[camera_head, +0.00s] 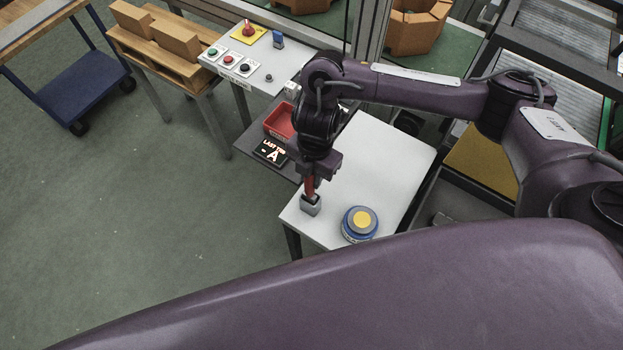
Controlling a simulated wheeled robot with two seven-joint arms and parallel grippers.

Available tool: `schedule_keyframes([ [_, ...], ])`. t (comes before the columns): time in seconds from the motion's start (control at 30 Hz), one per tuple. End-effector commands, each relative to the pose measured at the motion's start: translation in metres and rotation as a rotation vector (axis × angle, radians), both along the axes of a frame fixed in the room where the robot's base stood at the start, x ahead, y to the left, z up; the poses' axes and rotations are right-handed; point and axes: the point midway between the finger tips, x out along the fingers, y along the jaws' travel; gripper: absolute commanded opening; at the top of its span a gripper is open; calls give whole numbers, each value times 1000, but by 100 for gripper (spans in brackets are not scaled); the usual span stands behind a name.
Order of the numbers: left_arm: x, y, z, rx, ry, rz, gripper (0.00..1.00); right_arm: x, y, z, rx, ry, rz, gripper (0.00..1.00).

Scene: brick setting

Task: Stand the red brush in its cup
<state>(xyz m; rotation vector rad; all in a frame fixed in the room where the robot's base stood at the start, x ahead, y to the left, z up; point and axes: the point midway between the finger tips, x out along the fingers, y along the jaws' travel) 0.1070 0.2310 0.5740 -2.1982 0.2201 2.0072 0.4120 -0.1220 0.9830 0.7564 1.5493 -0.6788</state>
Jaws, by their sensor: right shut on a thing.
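The red brush (310,187) is upright in my right gripper (314,178), which is shut on it. Only a short red part shows below the fingers. The small grey cup (311,207) stands near the left corner of the white table (378,150). The brush's lower end meets the cup's mouth in the picture. I cannot tell how deep it sits, or whether it touches the cup. My left gripper is not in view.
A blue round device with a yellow top (360,223) stands right of the cup. The table's middle looks clear. My purple body covers the bottom.

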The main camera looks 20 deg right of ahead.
Motion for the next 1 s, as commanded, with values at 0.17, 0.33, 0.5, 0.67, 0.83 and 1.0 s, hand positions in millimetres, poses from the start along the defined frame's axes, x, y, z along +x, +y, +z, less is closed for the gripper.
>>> schedule_keyframes([
  [0.17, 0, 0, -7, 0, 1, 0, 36, -1, 0, -24, 1, 4, -2, 0],
  [0.33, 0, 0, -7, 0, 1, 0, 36, 0, 0, -24, 0, 0, 0, 0],
  [0.5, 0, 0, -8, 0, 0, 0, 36, 0, 0, -26, -1, 1, 0, 0],
  [0.67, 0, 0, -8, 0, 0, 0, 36, 0, 0, -27, -1, 1, 0, 35],
  [0.83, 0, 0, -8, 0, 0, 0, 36, 0, 0, -27, -1, 1, 0, 43],
  [1.0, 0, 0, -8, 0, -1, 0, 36, 0, 0, -26, -1, 1, 0, 43],
])
